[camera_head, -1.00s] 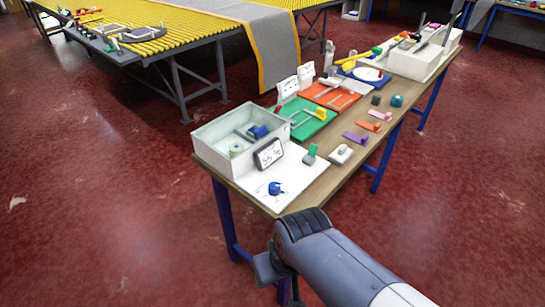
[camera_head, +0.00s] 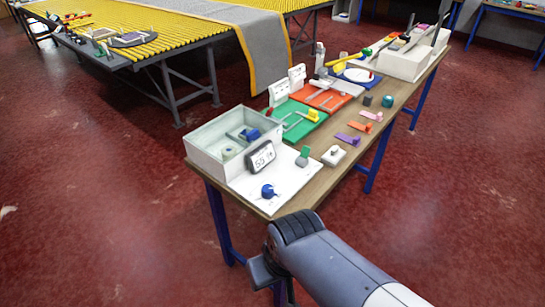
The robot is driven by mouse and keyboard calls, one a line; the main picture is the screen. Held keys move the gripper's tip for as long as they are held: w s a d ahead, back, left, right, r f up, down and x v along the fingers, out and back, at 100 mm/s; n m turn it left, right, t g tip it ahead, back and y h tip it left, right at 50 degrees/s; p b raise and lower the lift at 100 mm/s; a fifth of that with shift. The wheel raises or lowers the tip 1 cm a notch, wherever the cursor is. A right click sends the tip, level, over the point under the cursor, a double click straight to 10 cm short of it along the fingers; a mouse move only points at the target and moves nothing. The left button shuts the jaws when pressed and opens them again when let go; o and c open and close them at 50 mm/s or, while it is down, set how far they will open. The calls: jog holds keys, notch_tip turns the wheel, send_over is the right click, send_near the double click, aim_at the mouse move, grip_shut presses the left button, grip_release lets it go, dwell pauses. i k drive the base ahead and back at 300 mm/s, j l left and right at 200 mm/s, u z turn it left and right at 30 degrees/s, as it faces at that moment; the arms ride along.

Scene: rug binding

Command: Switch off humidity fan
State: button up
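A clear-walled white box (camera_head: 207,157) stands at the near left end of the wooden bench, with a blue part (camera_head: 251,134) and a pale round part (camera_head: 229,152) inside. A tilted dark-framed display (camera_head: 262,157) leans at its front and seems to read 55 %. A blue knob (camera_head: 268,191) sits on the white board (camera_head: 290,178) in front of it. A green-topped switch or lever (camera_head: 304,155) stands to the right. I cannot tell which of these controls the fan. My grey arm rises from the bottom, in front of the bench's near end; my gripper's fingers are not visible.
A white block with a knob (camera_head: 334,155), purple and orange clips (camera_head: 360,126), and green (camera_head: 298,122) and orange (camera_head: 325,96) boards lie further along the bench (camera_head: 350,171). A yellow slatted table (camera_head: 150,40) with a grey rug (camera_head: 262,55) stands behind. Red floor is open on both sides.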

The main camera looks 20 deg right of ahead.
aim_at(305, 150)
jog(key=i+l, duration=0.15)
jog(key=l, duration=0.2)
jog(key=i+l+z, duration=0.1)
jog(key=l, duration=0.3)
jog(key=i+l, duration=0.2)
jog(key=l, duration=0.15)
jog(key=i+l+z, duration=0.15)
jog(key=l, duration=0.2)
jog(key=i+l, duration=0.2)
jog(key=l, duration=0.15)
